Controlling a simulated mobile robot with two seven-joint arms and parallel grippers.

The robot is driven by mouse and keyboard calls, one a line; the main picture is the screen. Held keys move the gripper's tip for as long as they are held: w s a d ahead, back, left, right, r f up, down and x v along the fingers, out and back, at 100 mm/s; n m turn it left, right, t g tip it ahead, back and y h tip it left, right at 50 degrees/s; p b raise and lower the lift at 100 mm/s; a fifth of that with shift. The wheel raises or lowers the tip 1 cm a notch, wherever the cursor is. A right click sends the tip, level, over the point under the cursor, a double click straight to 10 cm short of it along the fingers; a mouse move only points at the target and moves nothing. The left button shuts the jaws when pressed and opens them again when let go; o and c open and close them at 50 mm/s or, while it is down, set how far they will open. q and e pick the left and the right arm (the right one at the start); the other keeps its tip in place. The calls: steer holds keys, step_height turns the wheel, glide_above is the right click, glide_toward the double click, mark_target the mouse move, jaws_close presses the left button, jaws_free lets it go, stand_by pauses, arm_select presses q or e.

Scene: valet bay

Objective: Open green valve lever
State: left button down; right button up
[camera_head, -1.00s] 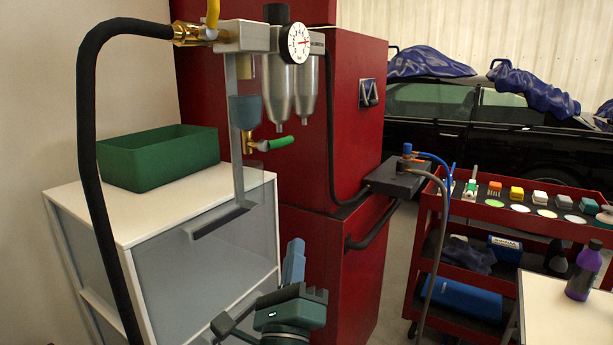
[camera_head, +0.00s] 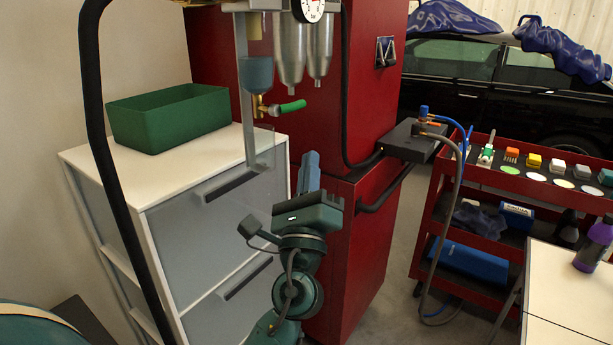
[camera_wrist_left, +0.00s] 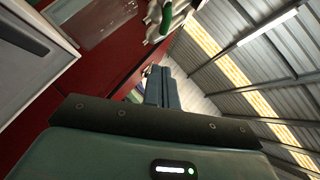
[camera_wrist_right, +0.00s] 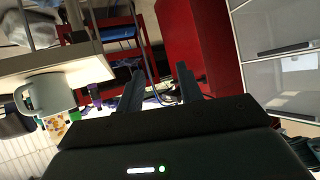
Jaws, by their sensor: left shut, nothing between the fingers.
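The green valve lever (camera_head: 292,106) sticks out to the right from a brass valve (camera_head: 262,108) under the blue-grey bowl of the air filter unit (camera_head: 256,75). It lies roughly level, tilted slightly up at its tip. In the left wrist view the green lever (camera_wrist_left: 166,18) shows at the top. My left gripper (camera_head: 309,158) points up below the lever, apart from it. Its fingers (camera_wrist_left: 163,84) are together and empty. My right gripper (camera_wrist_right: 158,84) shows only in its own wrist view, fingers apart with nothing held between them.
A grey bracket (camera_head: 243,110) hangs beside the valve, and a black hose (camera_head: 93,110) runs down at left. A green bin (camera_head: 170,118) stands on the white cabinet (camera_head: 80,153). The red cabinet (camera_head: 370,250) is behind my gripper. A red cart (camera_head: 424,240) stands at right.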

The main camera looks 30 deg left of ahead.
mark_target(290, 107)
arm_select(q)
steer(key=w+a+r+p, duration=0.3)
steer(key=r, duration=0.2)
steer(key=shift+a+r+p, duration=0.15)
steer(key=shift+r+p, duration=0.05)
steer(key=shift+p, duration=0.15)
arm_select(e)
steer(key=shift+d+r+g+h, duration=0.3)
steer(key=shift+d+r+h, duration=0.1)
steer(key=shift+d+r, duration=0.2)
